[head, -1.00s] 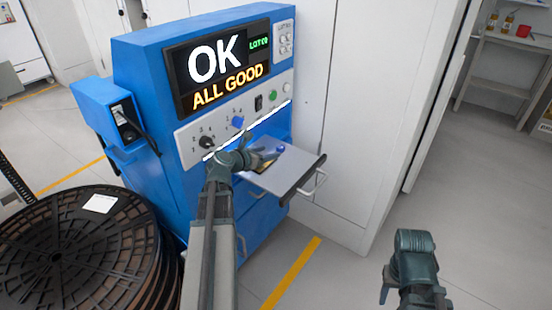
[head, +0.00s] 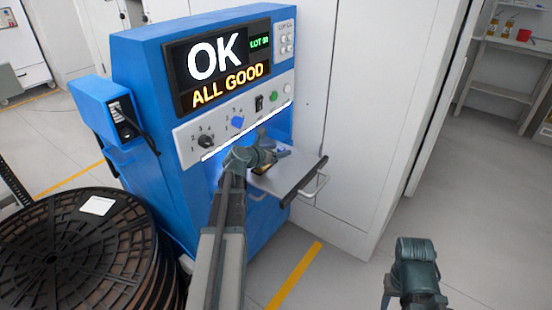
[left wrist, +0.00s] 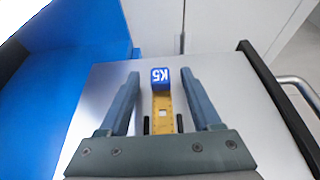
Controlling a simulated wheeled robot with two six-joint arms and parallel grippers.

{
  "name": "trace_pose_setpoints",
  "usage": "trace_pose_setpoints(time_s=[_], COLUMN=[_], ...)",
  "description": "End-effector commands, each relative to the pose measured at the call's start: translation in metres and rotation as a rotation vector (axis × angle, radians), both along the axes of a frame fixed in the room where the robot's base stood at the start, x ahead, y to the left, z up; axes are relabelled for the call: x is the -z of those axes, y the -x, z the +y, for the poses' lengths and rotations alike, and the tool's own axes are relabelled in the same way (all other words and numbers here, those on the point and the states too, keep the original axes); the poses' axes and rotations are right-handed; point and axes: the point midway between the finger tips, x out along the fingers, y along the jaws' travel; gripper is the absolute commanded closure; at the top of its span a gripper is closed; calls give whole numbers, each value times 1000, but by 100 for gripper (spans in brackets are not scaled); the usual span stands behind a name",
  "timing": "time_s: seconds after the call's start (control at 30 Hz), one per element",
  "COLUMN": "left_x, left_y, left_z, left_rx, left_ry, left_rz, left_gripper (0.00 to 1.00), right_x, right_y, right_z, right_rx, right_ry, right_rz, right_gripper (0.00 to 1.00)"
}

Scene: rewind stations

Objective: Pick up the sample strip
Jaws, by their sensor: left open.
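The sample strip (left wrist: 163,108) is a yellow strip with a blue end block (left wrist: 160,78) marked K5. It lies on the pale pulled-out drawer top (left wrist: 100,100) of the blue machine. My left gripper (left wrist: 160,73) is open, with one finger on each side of the strip and gaps between. In the head view the left gripper (head: 272,153) is over the drawer and hides most of the strip. My right gripper (head: 420,285) is at the lower right, away from the machine; its jaws do not show clearly.
The blue machine (head: 150,90) has a screen (head: 222,68) reading OK, ALL GOOD. The drawer has a dark front edge and a metal handle (head: 314,186). A stack of black reels (head: 70,250) stands at left, and white cabinets (head: 365,110) at right. The floor between is clear.

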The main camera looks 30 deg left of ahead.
Motion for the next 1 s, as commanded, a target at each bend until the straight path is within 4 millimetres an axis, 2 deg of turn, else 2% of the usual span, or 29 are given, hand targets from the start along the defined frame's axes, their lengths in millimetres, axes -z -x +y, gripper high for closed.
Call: trace_pose_setpoints(time_s=[0.07,0.43,1.0], left_x=[-1,-1,-5], left_y=[1,1,1], left_z=[0,0,0], left_rx=[0,0,1], left_ry=[0,0,0], left_rz=[0,0,0], left_gripper=[35,100,100], right_x=[-1,-1,-5], right_y=[0,0,0], right_z=[0,0,0], right_rx=[0,0,1], right_ry=[0,0,0], right_rz=[0,0,0], right_gripper=[50,50,50])
